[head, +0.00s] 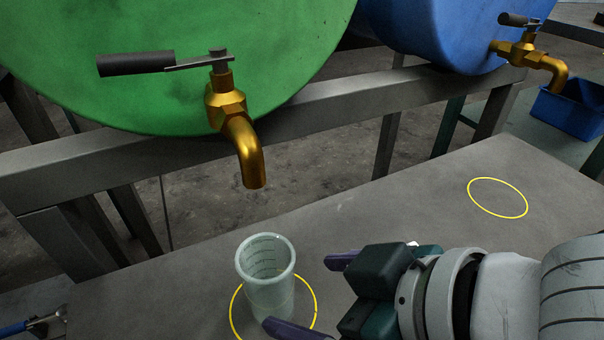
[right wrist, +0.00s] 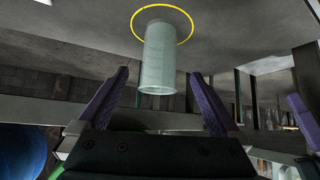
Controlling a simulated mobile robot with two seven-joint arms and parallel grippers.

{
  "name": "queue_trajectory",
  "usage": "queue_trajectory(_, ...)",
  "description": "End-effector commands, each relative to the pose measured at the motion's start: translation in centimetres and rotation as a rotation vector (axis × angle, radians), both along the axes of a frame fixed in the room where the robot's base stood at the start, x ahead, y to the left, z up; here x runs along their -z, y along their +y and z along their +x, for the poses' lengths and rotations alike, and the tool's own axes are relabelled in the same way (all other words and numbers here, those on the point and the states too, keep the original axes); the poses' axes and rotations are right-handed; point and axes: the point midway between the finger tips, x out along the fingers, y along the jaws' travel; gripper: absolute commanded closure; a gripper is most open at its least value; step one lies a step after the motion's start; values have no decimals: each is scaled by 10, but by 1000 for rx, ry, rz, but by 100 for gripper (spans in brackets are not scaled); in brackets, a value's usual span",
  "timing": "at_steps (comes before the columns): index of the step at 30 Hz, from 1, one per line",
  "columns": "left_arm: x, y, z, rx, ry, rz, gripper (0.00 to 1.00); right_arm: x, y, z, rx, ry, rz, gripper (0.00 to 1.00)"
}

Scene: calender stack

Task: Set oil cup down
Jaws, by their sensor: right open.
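The oil cup (head: 266,285) is a tall, translucent pale green beaker with dark graduation marks. It stands upright on the grey table (head: 390,215), inside a yellow ring (head: 316,303), below the brass spout of the green drum. My right gripper (head: 298,292) is open and comes in from the right, its purple fingers spread toward the cup. In the right wrist view, which looks inverted, the cup (right wrist: 160,55) is centred ahead of the spread fingertips (right wrist: 159,76), with a gap on both sides. I see nothing inside the cup.
The green drum's brass tap (head: 250,160) hangs close above the cup. A blue drum (head: 440,35) with another brass tap (head: 540,58) stands at the upper right. A second yellow ring (head: 497,198) on the table is empty. A blue bin (head: 570,108) sits at the far right.

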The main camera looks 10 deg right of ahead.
Motion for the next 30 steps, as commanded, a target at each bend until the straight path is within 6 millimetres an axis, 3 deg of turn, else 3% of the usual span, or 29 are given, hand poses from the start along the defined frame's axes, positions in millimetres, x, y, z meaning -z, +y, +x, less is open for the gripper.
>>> queue_trajectory(3, -8, 1, 0, 2, 0, 3, 100, -12, -7, -8, 0, 1, -1, 0)
queue_trajectory(10, -9, 1, 0, 2, 0, 4, 100, -16, -8, -13, 9, 3, 2, 0)
queue_trajectory(14, -8, 1, 0, 2, 0, 3, 100, -26, -12, -22, 94, 40, -4, 0)
queue_trajectory(17, -8, 1, 0, 1, 0, 2, 100, -29, -40, -39, 228, 120, -47, 0)
queue_trajectory(21, -8, 0, 0, 0, 0, 0, 100, -23, -96, -81, 419, 280, -145, 0)
queue_trajectory(24, -8, -1, 0, -1, 0, -2, 100, -19, -124, -110, 504, 377, -203, 0)
queue_trajectory(27, -9, -1, 0, -4, 1, -5, 100, -17, -137, -124, 540, 420, -232, 0)
queue_trajectory(30, -9, -2, 0, -5, 0, -7, 100, -17, -138, -125, 542, 424, -236, 0)
